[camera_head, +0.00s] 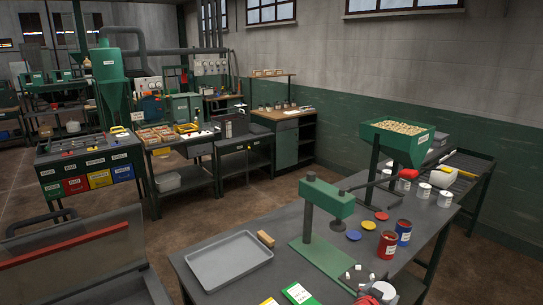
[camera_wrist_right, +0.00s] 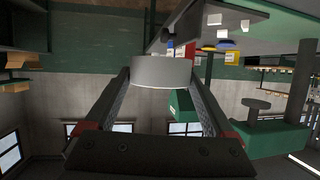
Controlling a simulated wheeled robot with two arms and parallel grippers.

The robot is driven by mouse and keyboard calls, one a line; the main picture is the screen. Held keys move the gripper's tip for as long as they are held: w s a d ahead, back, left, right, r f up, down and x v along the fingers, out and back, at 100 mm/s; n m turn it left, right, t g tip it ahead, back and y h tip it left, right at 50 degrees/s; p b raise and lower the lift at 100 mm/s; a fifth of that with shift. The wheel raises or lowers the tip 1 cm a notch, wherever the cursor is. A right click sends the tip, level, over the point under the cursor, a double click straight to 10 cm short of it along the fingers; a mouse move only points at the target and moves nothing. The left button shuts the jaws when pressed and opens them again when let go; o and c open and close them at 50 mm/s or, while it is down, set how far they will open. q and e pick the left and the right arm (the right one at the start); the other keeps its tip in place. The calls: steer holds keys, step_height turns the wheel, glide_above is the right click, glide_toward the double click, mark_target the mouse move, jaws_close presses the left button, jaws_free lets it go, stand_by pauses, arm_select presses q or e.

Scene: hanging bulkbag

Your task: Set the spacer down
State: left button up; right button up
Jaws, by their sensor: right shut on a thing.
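The spacer shows in the right wrist view as a pale grey, short round piece (camera_wrist_right: 162,72) between the two fingers. My right gripper (camera_wrist_right: 162,85) is shut on it, with a finger on either side. In the head view my right gripper (camera_head: 372,293) is at the bottom edge, low in the picture, by the front of the dark workbench (camera_head: 335,268). A whitish round piece (camera_head: 384,290) shows there and appears to be the spacer. I cannot tell whether it touches the bench. My left gripper is not in view.
A green press (camera_head: 328,205) stands on the bench beside small white cubes (camera_head: 358,268). A red can (camera_head: 387,245), blue can (camera_head: 404,232) and coloured discs (camera_head: 354,235) lie to its right. A grey tray (camera_head: 230,262) and wooden block (camera_head: 265,238) are left. A green hopper (camera_head: 398,145) stands behind.

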steer(key=shift+s+d+n+t+y+b, duration=0.15)
steer(key=shift+s+n+t+y+b, duration=0.35)
steer(key=shift+s+n+y+b, duration=0.3)
steer(key=s+a+f+n+t+y+b, duration=0.1)
steer(key=s+a+f+n+y+b, duration=0.15)
steer(key=s+a+y, duration=0.4)
steer(key=s+a+f+n+t+y+b, duration=0.1)
steer(key=s+a+f+n, duration=0.2)
steer(key=a, duration=0.7)
steer(key=s+f+n, duration=0.1)
steer(key=s+f, duration=0.1)
steer(key=s, duration=0.6)
steer(key=shift+s+a+f, duration=0.2)
steer(key=shift+s+f, duration=0.1)
steer(key=shift+s, duration=0.1)
